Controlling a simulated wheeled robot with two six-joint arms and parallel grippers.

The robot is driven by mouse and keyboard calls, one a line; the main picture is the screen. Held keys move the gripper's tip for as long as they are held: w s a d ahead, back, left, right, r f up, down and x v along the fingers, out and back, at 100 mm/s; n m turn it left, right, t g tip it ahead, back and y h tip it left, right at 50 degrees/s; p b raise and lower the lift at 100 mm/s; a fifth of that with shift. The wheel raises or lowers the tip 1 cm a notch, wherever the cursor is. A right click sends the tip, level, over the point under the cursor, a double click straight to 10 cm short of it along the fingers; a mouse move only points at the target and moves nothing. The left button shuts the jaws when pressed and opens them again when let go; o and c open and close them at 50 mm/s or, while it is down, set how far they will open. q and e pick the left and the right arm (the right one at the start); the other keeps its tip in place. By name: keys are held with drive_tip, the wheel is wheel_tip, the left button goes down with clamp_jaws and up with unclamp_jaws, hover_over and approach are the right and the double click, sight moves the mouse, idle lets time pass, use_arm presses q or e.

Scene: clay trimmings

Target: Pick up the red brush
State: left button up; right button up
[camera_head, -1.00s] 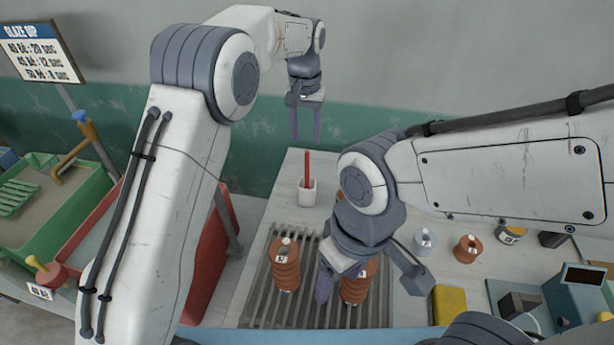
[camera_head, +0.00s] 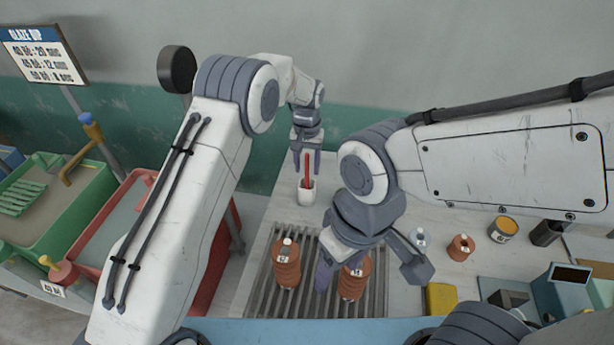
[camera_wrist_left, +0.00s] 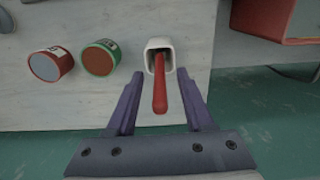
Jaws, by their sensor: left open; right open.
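The red brush (camera_head: 308,168) stands upright in a white cup (camera_head: 306,194) at the far end of the table. In the left wrist view the red brush (camera_wrist_left: 160,88) sticks out of the cup (camera_wrist_left: 158,44) toward the camera. My left gripper (camera_head: 306,172) is open, with its fingers on either side of the brush handle; in the left wrist view the gripper (camera_wrist_left: 160,98) shows gaps between each finger and the handle. My right gripper (camera_head: 366,275) is open over the slatted rack, near an orange-brown ribbed piece (camera_head: 354,280) that it partly hides.
Another ribbed piece (camera_head: 287,262) stands on the slatted rack (camera_head: 318,290). At right are a yellow block (camera_head: 440,299), small jars and a blue device (camera_head: 556,292). A red container (camera_wrist_left: 50,64) and a green-rimmed container (camera_wrist_left: 98,58) stand beside the cup in the left wrist view.

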use_arm(q)
clamp_jaws()
drive_tip(key=shift+r, duration=0.1)
